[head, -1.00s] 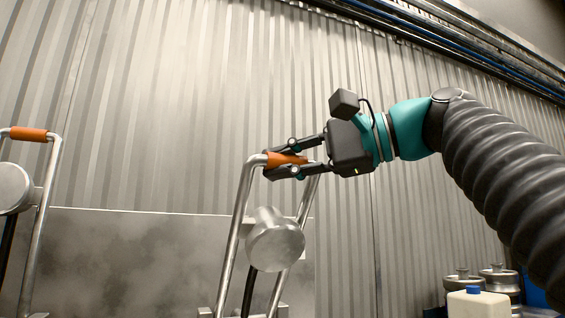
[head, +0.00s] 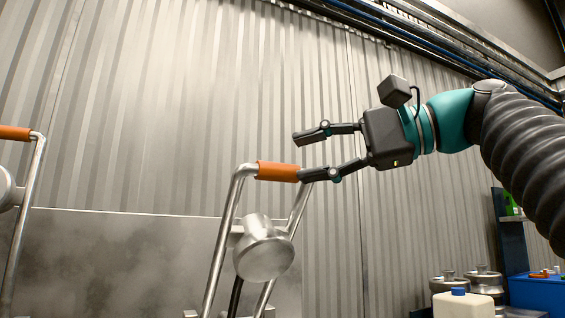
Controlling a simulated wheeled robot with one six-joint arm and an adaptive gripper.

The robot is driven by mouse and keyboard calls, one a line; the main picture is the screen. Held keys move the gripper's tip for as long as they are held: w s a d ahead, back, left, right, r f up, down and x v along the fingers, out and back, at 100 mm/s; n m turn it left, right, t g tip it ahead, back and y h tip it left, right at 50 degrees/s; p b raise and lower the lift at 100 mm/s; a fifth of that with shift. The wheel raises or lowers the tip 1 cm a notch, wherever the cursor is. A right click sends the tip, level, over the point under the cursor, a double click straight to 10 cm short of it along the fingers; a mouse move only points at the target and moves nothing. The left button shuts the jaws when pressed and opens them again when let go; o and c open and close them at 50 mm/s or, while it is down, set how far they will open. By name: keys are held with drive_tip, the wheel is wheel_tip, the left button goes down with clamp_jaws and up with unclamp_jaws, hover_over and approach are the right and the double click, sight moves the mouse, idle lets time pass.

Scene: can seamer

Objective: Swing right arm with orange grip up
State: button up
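The right arm (head: 227,229) is a bent metal tube frame with an orange grip (head: 277,172) across its top. It stands raised, tilted a little to the right, with a round metal drum (head: 264,259) between its tubes. My gripper (head: 303,157) is open, just right of and above the grip. Its lower finger is close to the right end of the grip; I cannot tell whether they touch. Its upper finger is above the grip, clear of it. Nothing is between the fingers. The lower ends of the tubes run out of the frame.
A second tube arm with an orange grip (head: 15,133) stands at the left edge. A grey panel (head: 110,262) is behind, before a corrugated wall. At the lower right are a white jug (head: 463,305) with a blue cap, metal vessels (head: 483,281) and a blue bin (head: 538,293).

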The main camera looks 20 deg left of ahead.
drive_tip(key=shift+w+d+r, duration=0.15)
drive_tip(key=shift+d+r, duration=0.05)
drive_tip(key=shift+d, duration=1.15)
drive_tip(key=shift+w+d+r, duration=0.1)
drive_tip(key=shift+d+r, duration=0.05)
drive_tip(key=shift+d, duration=1.2)
